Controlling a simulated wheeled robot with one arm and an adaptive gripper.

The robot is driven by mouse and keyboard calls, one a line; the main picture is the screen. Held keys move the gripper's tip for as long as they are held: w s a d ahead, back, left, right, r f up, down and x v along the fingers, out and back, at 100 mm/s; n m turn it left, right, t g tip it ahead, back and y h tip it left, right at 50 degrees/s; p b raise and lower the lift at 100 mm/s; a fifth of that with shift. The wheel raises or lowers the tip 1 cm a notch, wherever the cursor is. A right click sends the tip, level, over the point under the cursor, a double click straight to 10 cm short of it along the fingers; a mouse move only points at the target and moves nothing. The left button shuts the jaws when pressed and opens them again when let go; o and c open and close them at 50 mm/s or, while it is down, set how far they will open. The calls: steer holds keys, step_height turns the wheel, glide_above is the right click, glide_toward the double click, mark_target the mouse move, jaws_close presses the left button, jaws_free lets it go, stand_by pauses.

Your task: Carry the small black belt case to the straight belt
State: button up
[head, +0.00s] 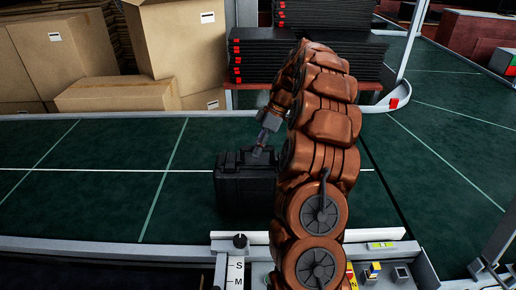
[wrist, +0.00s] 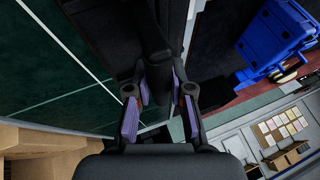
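The small black belt case (head: 246,190) stands upright on a green belt (head: 110,190), left of my arm in the head view. My gripper (head: 262,150) is at its top edge, by the handle. In the wrist view the case's dark body (wrist: 95,22) fills the top middle. My gripper's purple-padded fingers (wrist: 160,100) are apart, with a dark bar, likely the handle, between them. I cannot tell whether the pads press on it. Whether the case's underside touches the belt is not clear.
Another green belt section (head: 440,185) lies right of a dark seam. A metal rail (head: 100,248) runs along the near edge. A blue object (wrist: 275,38) shows in the wrist view.

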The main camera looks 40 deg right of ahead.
steer(key=o, duration=0.4)
steer(key=shift+r, duration=0.15)
steer(key=shift+b+v, duration=0.7)
steer(key=shift+v, duration=1.4)
steer(key=p+v, duration=0.7)
steer(key=p, duration=0.1)
steer(key=shift+d+r+p, duration=0.15)
steer(key=shift+r+p, duration=0.15)
steer(key=shift+p, duration=0.1)
